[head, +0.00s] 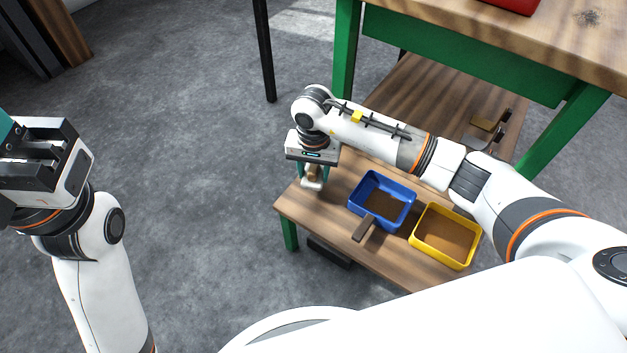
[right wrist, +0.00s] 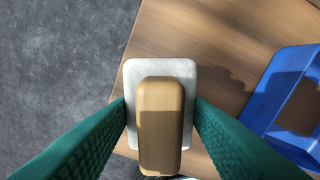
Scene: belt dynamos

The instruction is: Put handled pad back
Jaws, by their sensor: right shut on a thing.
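The handled pad is a white rounded slab (right wrist: 187,70) with a tan block handle (right wrist: 161,110) on top. In the right wrist view it lies between the two green fingers of my right gripper (right wrist: 160,112), which is shut on it. In the head view the pad (head: 311,184) is at the left end of the low wooden bench (head: 326,211), below my right gripper (head: 312,172). I cannot tell whether it touches the bench top. My left gripper (head: 12,150) is at the far left over the floor, and its finger gap is not clear.
A blue tray (head: 354,207) and a yellow tray (head: 443,262) stand on the bench to the right of the pad. A green-legged table (head: 470,60) stands behind.

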